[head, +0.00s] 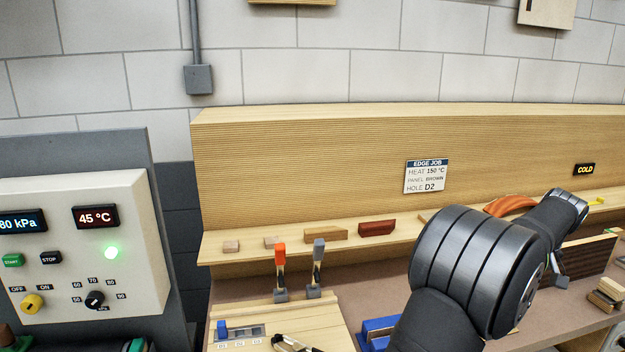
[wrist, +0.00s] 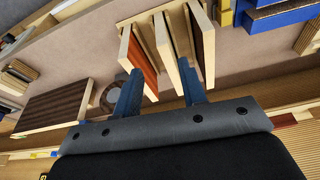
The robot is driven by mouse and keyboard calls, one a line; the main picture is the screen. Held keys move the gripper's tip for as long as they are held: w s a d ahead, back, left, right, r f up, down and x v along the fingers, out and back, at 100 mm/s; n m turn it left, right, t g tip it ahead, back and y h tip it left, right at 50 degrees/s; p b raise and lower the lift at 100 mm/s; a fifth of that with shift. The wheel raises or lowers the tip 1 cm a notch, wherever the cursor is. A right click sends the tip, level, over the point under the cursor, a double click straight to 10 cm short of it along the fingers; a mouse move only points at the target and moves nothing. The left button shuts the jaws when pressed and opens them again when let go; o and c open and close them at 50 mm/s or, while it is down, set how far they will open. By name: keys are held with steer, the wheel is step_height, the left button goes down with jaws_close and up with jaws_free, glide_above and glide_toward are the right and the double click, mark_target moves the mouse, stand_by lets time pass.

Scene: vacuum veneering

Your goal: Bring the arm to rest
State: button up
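My gripper (wrist: 159,78) shows in the wrist view with its two blue fingers apart. I see nothing held between them. Beyond the fingertips, a rack (wrist: 150,30) holds several upright panels, one with an orange-red face (wrist: 143,66) and one with a dark brown face (wrist: 204,40). Whether the fingertips touch the panels I cannot tell for sure; they look apart. In the head view my dark arm reaches over the right side of the bench, and its thick links hide much of what lies behind.
A wooden shelf (head: 290,252) bears small wood blocks and a red-brown block (head: 376,228). Orange-tipped (head: 281,262) and grey-tipped (head: 318,262) tools stand at the front. A control panel (head: 75,250) reads 45 °C. A dark brown panel (wrist: 57,106) lies left in the wrist view.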

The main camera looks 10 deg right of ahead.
steer(key=w+a+r+m+g+h, duration=0.1)
steer(key=w+a+r+m, duration=0.1)
steer(key=a+m, duration=0.3)
steer(key=w+a+r+m+h, duration=0.1)
steer(key=a+m, duration=0.4)
steer(key=a, duration=0.5)
steer(key=w+a+r+m+g, duration=0.1)
steer(key=w+a+r+m, duration=0.1)
steer(key=a+m, duration=0.4)
steer(key=shift+w+a+r+g+h, duration=0.3)
steer(key=shift+w+a+r+h, duration=0.1)
steer(key=shift+w+a, duration=0.45)
steer(key=shift+d, duration=0.1)
steer(key=s+d+f+n+t, duration=0.1)
steer(key=d+f+n, duration=0.1)
steer(key=d+n, duration=0.5)
steer(key=shift+d+f+t+y, duration=0.2)
steer(key=shift+d+t+y, duration=0.15)
steer(key=shift+d, duration=1)
steer(key=shift+s, duration=0.1)
